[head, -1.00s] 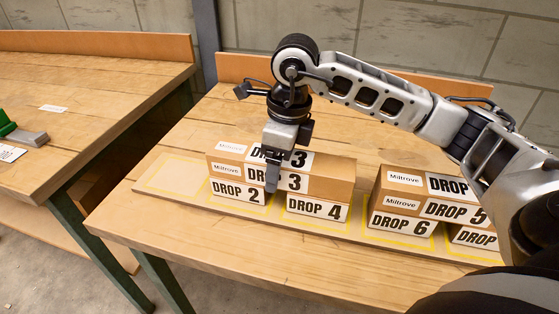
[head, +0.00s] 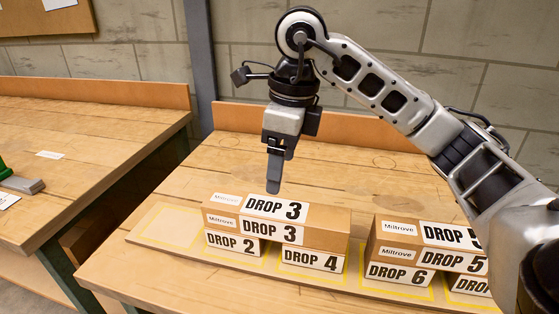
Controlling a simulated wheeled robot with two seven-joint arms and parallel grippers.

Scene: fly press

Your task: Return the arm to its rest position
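My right arm comes in from the right, and its gripper (head: 273,185) points down above the back of the DROP 3 box (head: 275,209). The gripper is clear of the boxes. Its fingers show edge-on as one dark strip, so I cannot tell whether they are apart; nothing shows held in them. The DROP 3 box lies across the DROP 2 box (head: 232,245) and the DROP 4 box (head: 312,260). My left gripper is not in view.
A second stack with the DROP 6 box (head: 398,275) and DROP 5 box stands at right, partly hidden by my arm. Both stacks rest on a board with yellow outlines (head: 160,228); its left outline is empty. Another wooden bench (head: 90,130) stands at left.

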